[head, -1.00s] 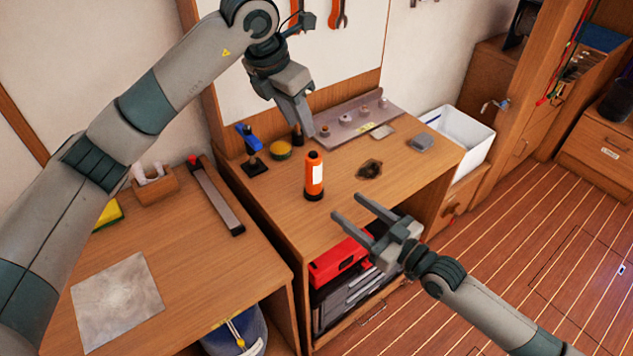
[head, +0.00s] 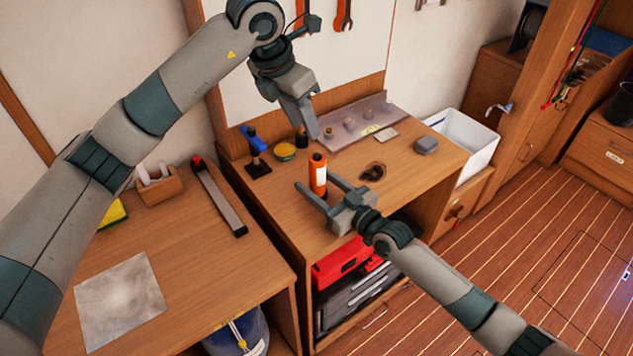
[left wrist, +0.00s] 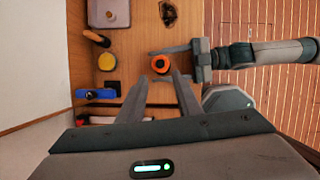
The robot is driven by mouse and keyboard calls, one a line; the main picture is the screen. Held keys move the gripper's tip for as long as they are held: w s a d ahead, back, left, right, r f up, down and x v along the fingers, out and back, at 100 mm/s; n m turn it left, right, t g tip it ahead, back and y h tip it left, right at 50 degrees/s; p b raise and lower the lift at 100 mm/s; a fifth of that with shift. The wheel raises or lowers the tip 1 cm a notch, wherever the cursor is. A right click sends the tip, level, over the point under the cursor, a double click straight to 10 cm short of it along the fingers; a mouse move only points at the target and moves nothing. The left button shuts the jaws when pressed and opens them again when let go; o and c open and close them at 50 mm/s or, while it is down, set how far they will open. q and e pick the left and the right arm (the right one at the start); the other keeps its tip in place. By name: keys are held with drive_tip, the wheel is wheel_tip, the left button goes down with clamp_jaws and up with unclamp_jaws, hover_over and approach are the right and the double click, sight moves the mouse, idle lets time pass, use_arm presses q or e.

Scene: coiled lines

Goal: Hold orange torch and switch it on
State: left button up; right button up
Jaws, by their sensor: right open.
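The orange torch (head: 318,170) stands upright on the workbench (head: 275,205), with a dark top ring and a white label. It also shows from above in the left wrist view (left wrist: 160,64). My right gripper (head: 317,183) is open at the torch, with a finger on either side of its lower part, which is partly hidden. I cannot tell whether the fingers touch it. My left gripper (head: 311,134) is high above the back of the bench. Its two fingers stand apart and empty in the left wrist view (left wrist: 162,80). The torch's switch cannot be made out.
Behind the torch are a blue clamp-like tool (head: 254,140), a yellow-topped tin (head: 285,152) and a grey tray (head: 362,122) of small parts. A dark coil (head: 373,172) and a grey box (head: 426,146) lie to the right. A white bin (head: 465,140) stands beyond.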

drive_tip(key=shift+w, duration=0.1)
drive_tip(key=shift+c, duration=0.4)
drive_tip(key=c, duration=1)
use_arm(q)
drive_tip(key=shift+c, duration=0.7)
use_arm(e)
drive_tip(key=shift+c, duration=1.1)
use_arm(q)
clamp_jaws()
